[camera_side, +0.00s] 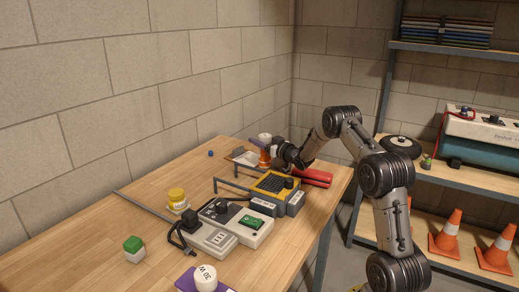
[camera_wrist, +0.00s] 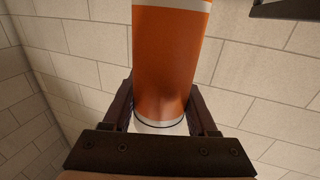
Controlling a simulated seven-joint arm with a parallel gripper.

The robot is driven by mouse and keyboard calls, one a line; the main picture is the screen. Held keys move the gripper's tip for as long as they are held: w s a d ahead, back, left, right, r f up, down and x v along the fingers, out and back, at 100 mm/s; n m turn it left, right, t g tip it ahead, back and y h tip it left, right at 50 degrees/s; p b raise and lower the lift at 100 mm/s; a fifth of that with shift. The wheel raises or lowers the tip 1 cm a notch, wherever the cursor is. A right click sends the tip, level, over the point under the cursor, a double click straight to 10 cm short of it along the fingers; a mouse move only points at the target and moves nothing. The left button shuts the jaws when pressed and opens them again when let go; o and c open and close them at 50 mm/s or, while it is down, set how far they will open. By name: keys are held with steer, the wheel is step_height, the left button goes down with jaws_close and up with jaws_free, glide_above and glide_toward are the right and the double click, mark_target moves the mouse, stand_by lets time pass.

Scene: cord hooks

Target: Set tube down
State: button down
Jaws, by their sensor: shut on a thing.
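The tube (camera_wrist: 172,50) is orange with white bands and fills the middle of the wrist view. My gripper (camera_wrist: 162,112) is shut on it, with one dark finger on each side of its lower part. In the side view, a small orange and white shape that looks like the tube (camera_side: 264,156) is at the far end of the wooden table, at my gripper (camera_side: 272,152). I cannot tell whether its base touches the table.
A yellow-and-grey device (camera_side: 272,185) and a red object (camera_side: 312,177) lie close by. The left of the table (camera_side: 75,235) is clear.

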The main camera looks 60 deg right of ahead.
steer(key=shift+w+d+f, duration=0.1)
steer(key=shift+w+f, duration=0.05)
steer(key=shift+f, duration=0.75)
steer(key=shift+w+d+f, duration=0.1)
steer(key=shift+f, duration=0.75)
steer(key=shift+f, duration=0.2)
steer(key=shift+c, duration=1)
jaws_free()
